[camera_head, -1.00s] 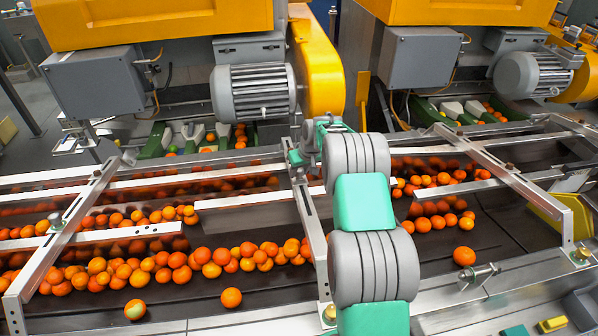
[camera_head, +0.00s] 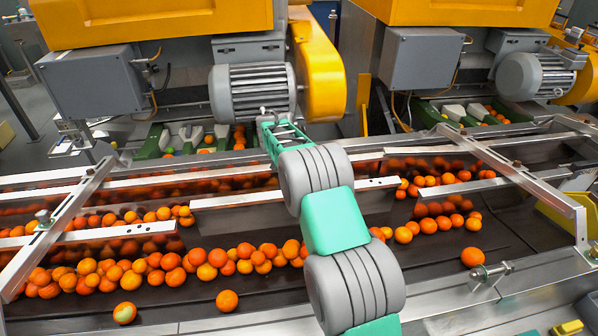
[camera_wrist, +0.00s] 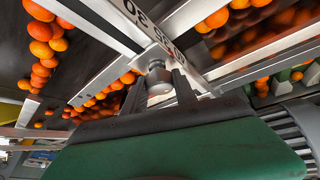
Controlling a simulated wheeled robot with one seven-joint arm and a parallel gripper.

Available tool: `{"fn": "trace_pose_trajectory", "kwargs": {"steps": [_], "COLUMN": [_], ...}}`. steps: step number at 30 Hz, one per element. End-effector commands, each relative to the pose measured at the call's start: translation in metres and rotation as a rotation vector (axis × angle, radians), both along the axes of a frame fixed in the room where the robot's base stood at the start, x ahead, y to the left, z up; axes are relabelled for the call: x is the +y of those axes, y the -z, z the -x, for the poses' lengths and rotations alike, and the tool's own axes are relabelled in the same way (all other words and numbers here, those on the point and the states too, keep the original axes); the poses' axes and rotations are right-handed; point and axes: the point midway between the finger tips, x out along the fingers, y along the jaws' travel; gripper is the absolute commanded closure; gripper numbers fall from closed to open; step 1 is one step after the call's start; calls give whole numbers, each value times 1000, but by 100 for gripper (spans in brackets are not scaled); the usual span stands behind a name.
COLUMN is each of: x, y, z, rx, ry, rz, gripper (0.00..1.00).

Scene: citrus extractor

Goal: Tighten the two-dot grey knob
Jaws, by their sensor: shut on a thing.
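In the wrist view a grey cylindrical knob (camera_wrist: 158,79) stands on a metal rail (camera_wrist: 128,27) of the conveyor frame. My gripper (camera_wrist: 159,91) is shut on this knob, one dark finger on each side of it. Dots on the knob cannot be made out. In the head view my gripper (camera_head: 270,128) is at the far end of my arm, over the back rails and in front of the grey motor. The held knob cannot be made out clearly there.
Rows of oranges lie on the dark belt (camera_head: 180,305) below. Another clamp knob (camera_head: 43,216) sits on the left crossbar, and a clamp (camera_head: 492,271) on the front right edge. A ribbed grey motor (camera_head: 250,92) and yellow guard (camera_head: 320,70) stand close behind my gripper.

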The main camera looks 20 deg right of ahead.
Motion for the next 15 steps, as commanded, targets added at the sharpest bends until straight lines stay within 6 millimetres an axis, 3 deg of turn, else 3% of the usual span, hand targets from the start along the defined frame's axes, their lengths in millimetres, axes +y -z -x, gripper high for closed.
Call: {"fn": "trace_pose_trajectory", "kwargs": {"steps": [6,15], "x": [1,0], "y": [-7,-6], "z": [-1,-1], "rx": [8,12], "ry": [188,316], "rz": [42,71], "gripper": [100,100]}}
